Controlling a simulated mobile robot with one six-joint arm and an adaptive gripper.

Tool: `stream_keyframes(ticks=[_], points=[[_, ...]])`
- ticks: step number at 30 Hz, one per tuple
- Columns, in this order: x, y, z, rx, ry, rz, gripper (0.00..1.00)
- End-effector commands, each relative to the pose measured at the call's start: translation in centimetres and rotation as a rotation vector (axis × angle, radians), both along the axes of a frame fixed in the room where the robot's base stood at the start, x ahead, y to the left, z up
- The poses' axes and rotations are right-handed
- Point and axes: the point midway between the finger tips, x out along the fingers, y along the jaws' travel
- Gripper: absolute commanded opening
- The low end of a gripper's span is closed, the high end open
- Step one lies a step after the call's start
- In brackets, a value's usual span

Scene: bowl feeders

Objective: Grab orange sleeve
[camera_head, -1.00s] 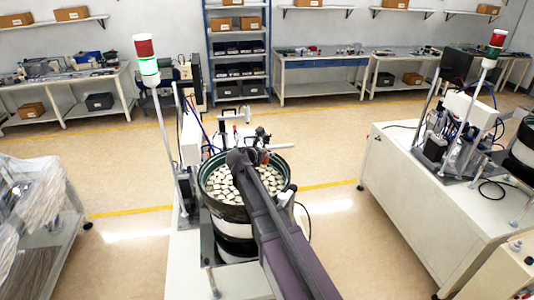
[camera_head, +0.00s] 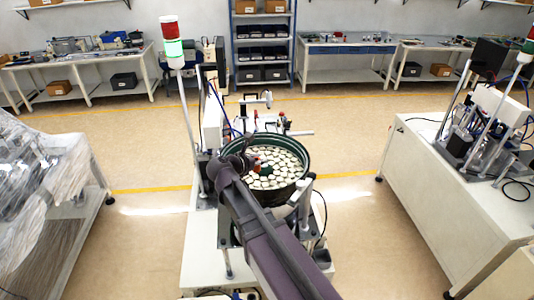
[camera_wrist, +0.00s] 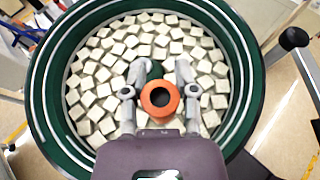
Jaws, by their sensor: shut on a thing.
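The orange sleeve (camera_wrist: 160,98) is a short ring with a dark round hole, facing the camera in the wrist view. My gripper (camera_wrist: 161,78) has its two grey fingers on either side of it and is shut on it. The sleeve is over the bowl feeder (camera_wrist: 42,100), a dark green bowl full of pale blocks. A dark green part (camera_wrist: 152,69) shows just beyond the sleeve, partly hidden by a finger. In the head view the bowl (camera_head: 309,165) is at the centre, and my arm hides its left front.
A signal tower (camera_head: 174,52) with red and green lamps stands left of the bowl. A second feeder machine (camera_head: 440,185) is on the right, and a plastic-wrapped cart (camera_head: 40,190) on the left. Workbenches line the back wall. The floor between the machines is clear.

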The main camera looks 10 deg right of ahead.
Motion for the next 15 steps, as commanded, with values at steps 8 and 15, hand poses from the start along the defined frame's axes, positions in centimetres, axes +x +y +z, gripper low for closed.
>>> stream_keyframes(ticks=[8,15], points=[[-0.95,0.91,0.01,0.000,0.000,-0.001,0.14],[-0.96,0.96,0.01,0.000,0.000,-0.001,0.14]])
